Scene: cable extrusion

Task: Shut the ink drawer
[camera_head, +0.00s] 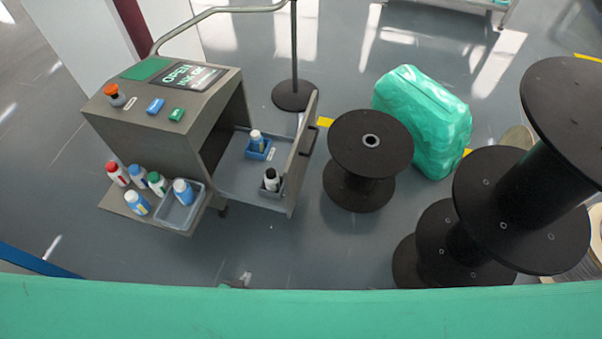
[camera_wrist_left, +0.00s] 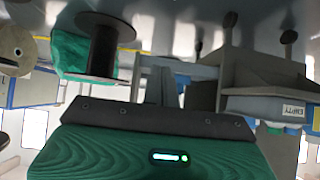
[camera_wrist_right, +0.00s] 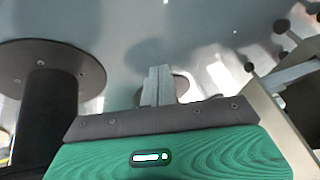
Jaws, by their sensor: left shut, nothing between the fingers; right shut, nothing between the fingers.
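The ink drawer (camera_head: 228,178) stands pulled out from the right side of the grey cabinet (camera_head: 140,125), its tall front panel (camera_head: 302,160) well clear of the cabinet. In it, a blue bottle (camera_head: 256,137) stands in a blue holder and a black bottle (camera_head: 271,180) in a grey holder. The panel screen (camera_head: 190,76) reads "OPEN" with further words partly legible. My left gripper (camera_head: 238,282) shows only as a small tip low in the head view, apart from the drawer; in the left wrist view its fingers (camera_wrist_left: 160,82) are shut and empty. My right gripper (camera_wrist_right: 158,86) is shut and empty, outside the head view.
A side shelf left of the drawer holds several bottles and a grey bin (camera_head: 180,208). A black spool (camera_head: 370,145) stands close right of the drawer front. A green wrapped bundle (camera_head: 422,120) and stacked black spools (camera_head: 480,215) stand farther right. Floor before the drawer is clear.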

